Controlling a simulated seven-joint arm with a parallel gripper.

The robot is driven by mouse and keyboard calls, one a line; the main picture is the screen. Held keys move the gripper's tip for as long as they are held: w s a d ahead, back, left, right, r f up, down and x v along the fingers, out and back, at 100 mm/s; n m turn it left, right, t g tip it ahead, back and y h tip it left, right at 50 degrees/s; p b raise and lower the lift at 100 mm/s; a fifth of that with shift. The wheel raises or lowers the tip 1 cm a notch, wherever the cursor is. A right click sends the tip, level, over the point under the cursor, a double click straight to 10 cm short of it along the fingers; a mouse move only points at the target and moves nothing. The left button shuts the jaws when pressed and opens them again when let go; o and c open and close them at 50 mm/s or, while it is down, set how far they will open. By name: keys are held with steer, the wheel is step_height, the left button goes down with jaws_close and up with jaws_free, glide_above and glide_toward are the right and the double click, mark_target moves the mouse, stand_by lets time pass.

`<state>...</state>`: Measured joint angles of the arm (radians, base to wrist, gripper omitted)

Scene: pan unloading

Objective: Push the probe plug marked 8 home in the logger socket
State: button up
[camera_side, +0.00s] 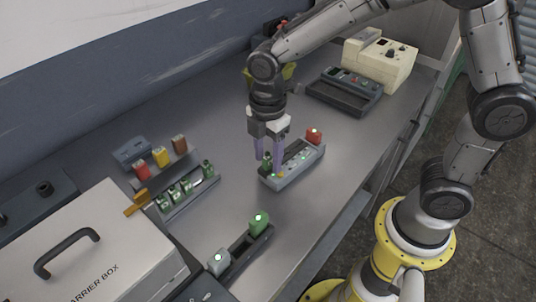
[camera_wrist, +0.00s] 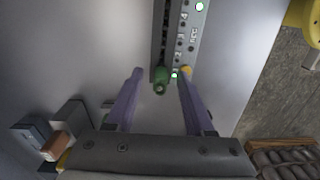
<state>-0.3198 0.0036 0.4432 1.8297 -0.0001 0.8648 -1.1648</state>
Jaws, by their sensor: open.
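The grey logger (camera_side: 293,172) lies on the bench with a row of sockets, small lights and printed numbers; it also shows in the wrist view (camera_wrist: 185,45). A green plug (camera_wrist: 161,80) stands at the end of the socket row nearest my gripper. Its number is not readable, and I cannot tell how deep it sits. My gripper (camera_side: 267,160) is open, pointing down over that end of the logger. In the wrist view my gripper's (camera_wrist: 160,73) purple fingers stand either side of the green plug, with gaps visible. A red plug (camera_side: 313,135) is at the logger's far end.
A rack (camera_side: 190,203) with several green plugs stands left, with red (camera_side: 142,171), yellow (camera_side: 160,156) and brown plugs behind it. A dark holder (camera_side: 236,258) carries two lit plugs in front. A carrier box (camera_side: 85,260) fills the lower left. A cream instrument (camera_side: 385,62) stands at the back right.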

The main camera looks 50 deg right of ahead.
step_height(320, 180, up, 14)
stand_by(0.6)
steer(key=shift+f, duration=0.1)
steer(key=s+d+r+m+t, duration=0.3)
steer(key=s+d+r+m, duration=0.2)
steer(key=s+d, duration=0.4)
steer(key=s+d+f+m+t, duration=0.2)
steer(key=s+f+m, duration=0.5)
steer(key=m, duration=0.5)
steer(key=shift+s+t, duration=0.25)
steer(key=shift+t, duration=0.05)
